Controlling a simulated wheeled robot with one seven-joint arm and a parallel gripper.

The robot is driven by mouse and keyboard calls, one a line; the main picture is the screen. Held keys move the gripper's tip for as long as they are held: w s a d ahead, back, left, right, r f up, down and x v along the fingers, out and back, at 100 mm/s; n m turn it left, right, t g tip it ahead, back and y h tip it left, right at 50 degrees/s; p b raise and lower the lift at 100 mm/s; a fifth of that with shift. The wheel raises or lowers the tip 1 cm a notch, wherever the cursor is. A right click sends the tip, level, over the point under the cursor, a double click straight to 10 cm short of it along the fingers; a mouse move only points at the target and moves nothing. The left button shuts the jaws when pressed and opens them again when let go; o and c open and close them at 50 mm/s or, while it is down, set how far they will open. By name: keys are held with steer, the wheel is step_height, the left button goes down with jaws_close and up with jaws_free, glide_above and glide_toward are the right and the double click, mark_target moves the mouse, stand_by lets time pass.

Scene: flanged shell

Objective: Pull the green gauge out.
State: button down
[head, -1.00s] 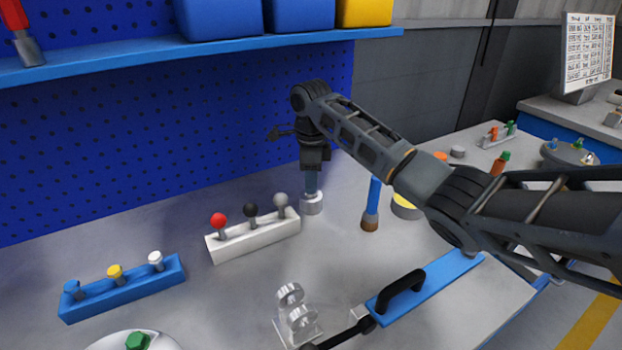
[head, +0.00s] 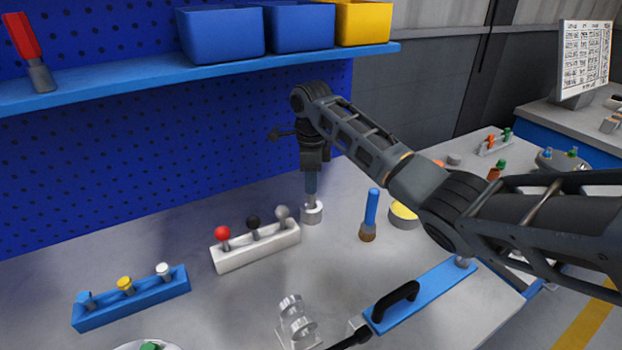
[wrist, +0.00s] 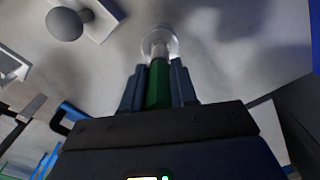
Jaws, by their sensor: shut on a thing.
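My gripper (head: 311,192) points down over a short silvery cylinder (head: 312,214) on the bench, behind the white knob block. In the wrist view my gripper (wrist: 158,88) is shut on the green gauge (wrist: 158,86), whose green handle sits between the fingers. The gauge's grey shaft (wrist: 160,54) runs from the handle to the pale round top of the cylinder (wrist: 160,40). I cannot tell whether its tip is still inside. In the head view the fingers hide the green handle.
A white block (head: 256,248) with red, black and grey knobs stands close at left. A blue-handled brush (head: 370,215) stands at right, near a yellow-topped round can (head: 404,214). A blue strip with a black handle (head: 397,304) lies in front. The blue pegboard (head: 150,150) is behind.

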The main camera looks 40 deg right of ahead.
steer(key=shift+r+p, duration=1.05)
steer(key=shift+r, duration=0.05)
